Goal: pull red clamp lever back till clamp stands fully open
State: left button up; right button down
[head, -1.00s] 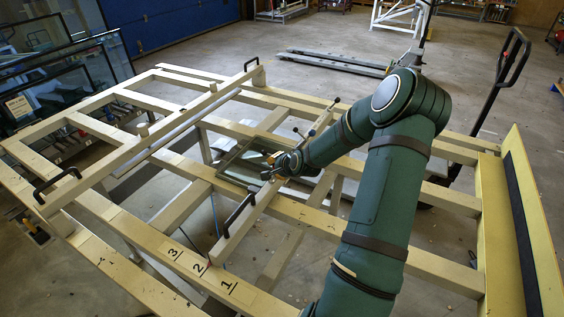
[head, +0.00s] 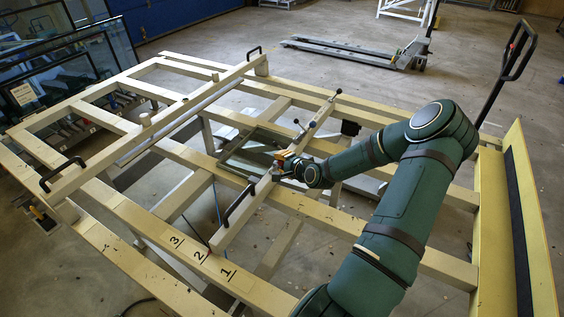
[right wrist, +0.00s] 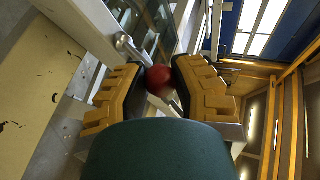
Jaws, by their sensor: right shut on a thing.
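The red ball knob (right wrist: 158,79) of the clamp lever sits between the fingers of my right gripper (right wrist: 157,74) in the right wrist view. The orange, ribbed fingers are shut on it from both sides. A bright metal rod end shows just beyond the knob. In the head view, my right gripper (head: 283,158) is at the pale crossbar (head: 246,212) near the middle of the frame. The gripper hides most of the lever and clamp there, so the lever's angle is hard to tell. My left gripper is not in view.
A wooden frame table (head: 140,205) with open gaps fills the middle. Black handles (head: 240,204) and black-knobbed levers (head: 338,90) stand up from its bars. A glass pane (head: 240,158) lies beside the gripper. A yellow ledge (head: 490,220) rises at the right. A pallet truck (head: 355,54) stands behind.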

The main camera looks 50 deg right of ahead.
jog(key=shift+s+d, duration=0.1)
jog(key=shift+d, duration=0.05)
jog(key=c, duration=0.7)
grip_release()
jog(key=v, duration=1.2)
